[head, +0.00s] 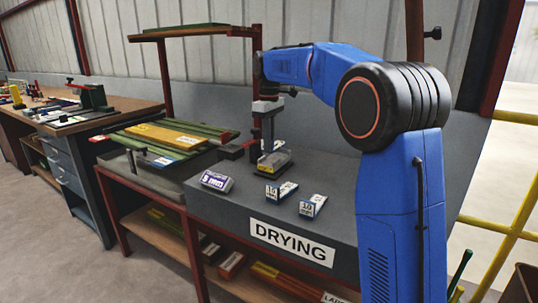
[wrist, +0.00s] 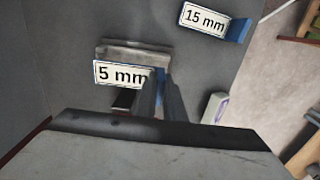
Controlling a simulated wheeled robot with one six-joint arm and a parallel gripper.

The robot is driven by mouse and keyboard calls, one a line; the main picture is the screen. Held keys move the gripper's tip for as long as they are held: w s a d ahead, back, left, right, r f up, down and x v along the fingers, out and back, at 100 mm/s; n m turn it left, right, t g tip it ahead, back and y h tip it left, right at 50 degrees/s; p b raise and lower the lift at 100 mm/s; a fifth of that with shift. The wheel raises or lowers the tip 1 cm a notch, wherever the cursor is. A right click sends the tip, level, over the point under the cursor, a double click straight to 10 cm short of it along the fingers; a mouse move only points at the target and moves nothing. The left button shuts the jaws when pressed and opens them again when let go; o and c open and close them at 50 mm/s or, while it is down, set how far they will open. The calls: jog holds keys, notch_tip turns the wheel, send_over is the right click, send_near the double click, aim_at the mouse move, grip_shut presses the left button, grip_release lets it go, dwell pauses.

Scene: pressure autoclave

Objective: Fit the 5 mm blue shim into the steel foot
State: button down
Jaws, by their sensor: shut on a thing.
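My gripper (head: 268,147) points down over the grey bench and is shut on the blue shim with the white "5 mm" label (wrist: 122,75). In the wrist view the gripper fingers (wrist: 155,95) cover part of the shim, and blue shows beside them. A grey metal piece, which looks like the steel foot (wrist: 136,52), lies right against the label's far side. In the head view the foot (head: 273,168) sits under the gripper. I cannot tell whether the shim is inside the foot or only beside it.
Two labelled blue blocks (head: 281,190) (head: 312,205) stand on the bench; one reads "15 mm" in the wrist view (wrist: 204,18). A purple-and-white sign block (head: 216,180) stands to the left. Stacked boards (head: 165,137) lie on a rack at left.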

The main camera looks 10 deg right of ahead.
jog(key=shift+f, duration=2.25)
jog(key=shift+f, duration=0.15)
jog(key=c, duration=1.8)
grip_release()
jog(key=shift+c, duration=0.2)
notch_tip(320, 180, up, 12)
jog(key=shift+r, duration=0.15)
jog(key=shift+s, duration=0.1)
